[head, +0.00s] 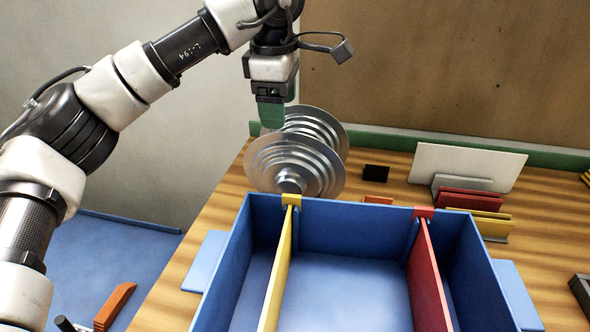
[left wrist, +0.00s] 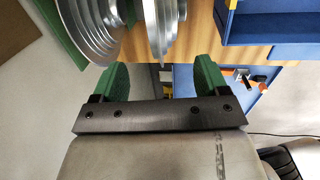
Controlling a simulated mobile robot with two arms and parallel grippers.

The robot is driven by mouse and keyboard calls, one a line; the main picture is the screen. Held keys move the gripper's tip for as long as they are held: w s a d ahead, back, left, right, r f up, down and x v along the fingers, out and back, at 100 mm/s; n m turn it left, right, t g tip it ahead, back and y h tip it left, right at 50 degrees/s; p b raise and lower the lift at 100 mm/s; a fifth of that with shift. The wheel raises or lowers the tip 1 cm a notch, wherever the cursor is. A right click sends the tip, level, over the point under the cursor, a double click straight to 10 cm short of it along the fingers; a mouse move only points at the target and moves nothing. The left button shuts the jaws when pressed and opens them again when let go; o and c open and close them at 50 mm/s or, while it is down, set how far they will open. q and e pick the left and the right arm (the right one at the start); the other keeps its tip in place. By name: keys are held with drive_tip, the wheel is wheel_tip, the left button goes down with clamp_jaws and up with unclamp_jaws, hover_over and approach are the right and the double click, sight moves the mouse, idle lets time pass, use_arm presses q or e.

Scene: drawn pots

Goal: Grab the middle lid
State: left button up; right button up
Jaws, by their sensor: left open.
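Silver stepped metal lids (head: 285,165) stand on edge in a row at the back left of the wooden table in the head view. A front lid with a round knob overlaps those behind it, so I cannot clearly separate the middle one. My left gripper (head: 275,112), with green fingers, is open and points down at the upper back of the lids. In the left wrist view the open left gripper (left wrist: 160,68) has a lid seen nearly edge-on (left wrist: 161,28) ahead of the gap between its fingers. Another broad lid (left wrist: 88,30) lies left of it, near the left finger.
A blue divided box (head: 340,240) with yellow and red dividers stands just in front of the lids. A white board (head: 465,165) and coloured slotted racks stand at the back right. A small black block (head: 376,173) lies right of the lids.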

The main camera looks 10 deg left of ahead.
sight(286, 145)
use_arm(q)
wheel_tip(286, 145, down, 4)
drive_tip(key=shift+w+r, duration=0.15)
drive_tip(key=shift+r, duration=0.05)
drive_tip(key=f, duration=0.2)
drive_tip(key=d+f, duration=0.1)
drive_tip(key=f, duration=0.1)
drive_tip(key=shift+w+f+p, duration=0.15)
drive_tip(key=shift+f+p, duration=0.2)
drive_tip(key=shift+p, duration=0.05)
drive_tip(key=shift+w+f, duration=0.1)
drive_tip(key=shift+f, duration=0.2)
drive_tip(key=shift+r, duration=0.1)
clamp_jaws()
